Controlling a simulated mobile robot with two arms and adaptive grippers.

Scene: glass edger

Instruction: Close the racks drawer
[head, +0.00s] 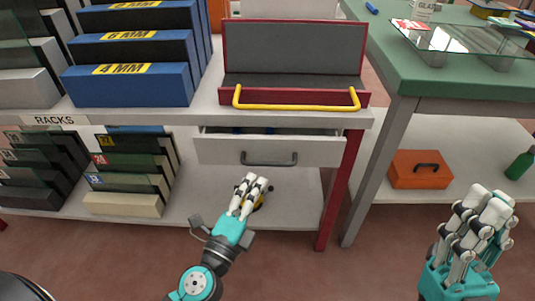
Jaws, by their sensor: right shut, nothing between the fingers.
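The drawer (225,151) is a pale grey box front with a dark bar handle (269,160), under the grey bench top. It stands partly out, and a strip of its dark inside shows above the front. The label "RACKS" (54,120) is on the bench edge to its left. My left gripper (254,181) is below and in front of the drawer, its white fingers pointing up toward the handle and apparently apart from it. Whether its fingers are open or shut is unclear. My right gripper (485,207) is shut and empty at the lower right, well away from the drawer.
A red-framed tray (296,94) with a yellow bar handle sits above the drawer. A red table leg (338,195) stands right of it. Black and coloured racks (125,165) fill the shelf at left. An orange toolbox (419,169) is under the green table (445,75).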

